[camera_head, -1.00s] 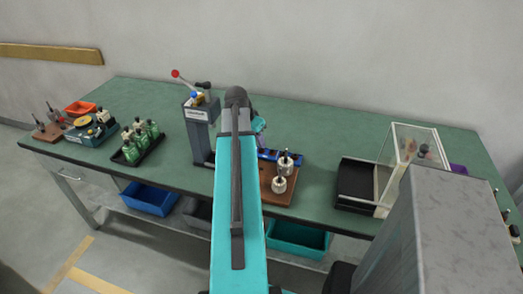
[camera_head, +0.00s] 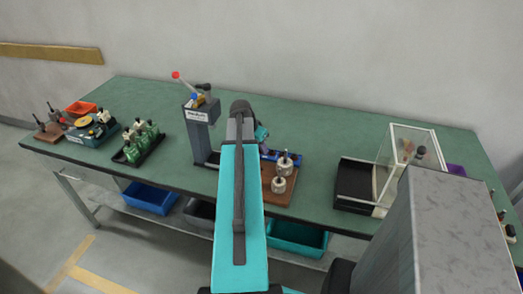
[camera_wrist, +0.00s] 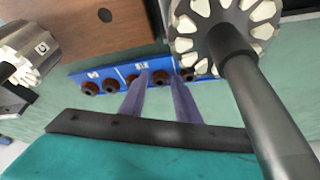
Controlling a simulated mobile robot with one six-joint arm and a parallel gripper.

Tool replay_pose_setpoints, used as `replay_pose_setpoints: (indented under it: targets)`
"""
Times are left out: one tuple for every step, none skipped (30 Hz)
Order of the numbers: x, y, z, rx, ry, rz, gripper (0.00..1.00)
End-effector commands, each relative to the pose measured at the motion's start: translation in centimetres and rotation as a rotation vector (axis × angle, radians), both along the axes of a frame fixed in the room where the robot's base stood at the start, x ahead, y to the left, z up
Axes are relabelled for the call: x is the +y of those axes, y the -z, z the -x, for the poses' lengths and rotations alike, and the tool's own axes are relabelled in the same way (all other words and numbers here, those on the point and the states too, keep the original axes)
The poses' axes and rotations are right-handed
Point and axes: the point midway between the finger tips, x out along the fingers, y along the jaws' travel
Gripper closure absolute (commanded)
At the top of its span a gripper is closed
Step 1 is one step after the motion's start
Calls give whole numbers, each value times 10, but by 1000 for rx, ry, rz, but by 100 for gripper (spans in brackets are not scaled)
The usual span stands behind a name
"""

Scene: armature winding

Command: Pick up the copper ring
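A blue rack (camera_wrist: 127,69) on the bench holds several small brown, copper-coloured rings with dark centres. One copper ring (camera_wrist: 160,78) shows between my fingertips in the wrist view, and another ring (camera_wrist: 110,86) sits to its left. My gripper (camera_wrist: 160,74) is open, its two purple fingers apart and pointing toward the rack. I cannot tell whether the fingertips reach down beside the ring or stay above it. In the head view the blue rack (camera_head: 270,154) is partly hidden by my arm, and so are my fingertips.
Armatures with white-slotted cores stand on a brown wooden board (camera_head: 280,195); one armature (camera_wrist: 228,35) and its shaft loom close on the right of the wrist view, another (camera_wrist: 28,48) at left. A grey lever press (camera_head: 201,125) stands left of my arm. A black tray (camera_head: 353,185) lies right.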

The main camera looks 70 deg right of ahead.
Motion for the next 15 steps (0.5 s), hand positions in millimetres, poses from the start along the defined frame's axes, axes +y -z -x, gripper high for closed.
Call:
replay_pose_setpoints:
  targets:
    - [0, 0, 0, 0, 0, 0, 71]
    - [0, 0, 0, 0, 0, 0, 71]
    - [0, 0, 0, 0, 0, 0, 71]
    - [0, 0, 0, 0, -1, 0, 71]
    - [0, 0, 0, 0, -1, 0, 71]
    - [0, 0, 0, 0, -1, 0, 71]
    - [0, 0, 0, 0, -1, 0, 71]
    - [0, 0, 0, 0, -1, 0, 71]
    - [0, 0, -1, 0, -1, 0, 71]
    - [0, 0, -1, 0, -1, 0, 74]
    - [0, 0, -1, 0, -1, 0, 79]
    - [0, 0, -1, 0, -1, 0, 86]
    - [0, 0, -1, 0, -1, 0, 91]
    - [0, 0, -1, 0, -1, 0, 96]
    - [0, 0, -1, 0, -1, 0, 100]
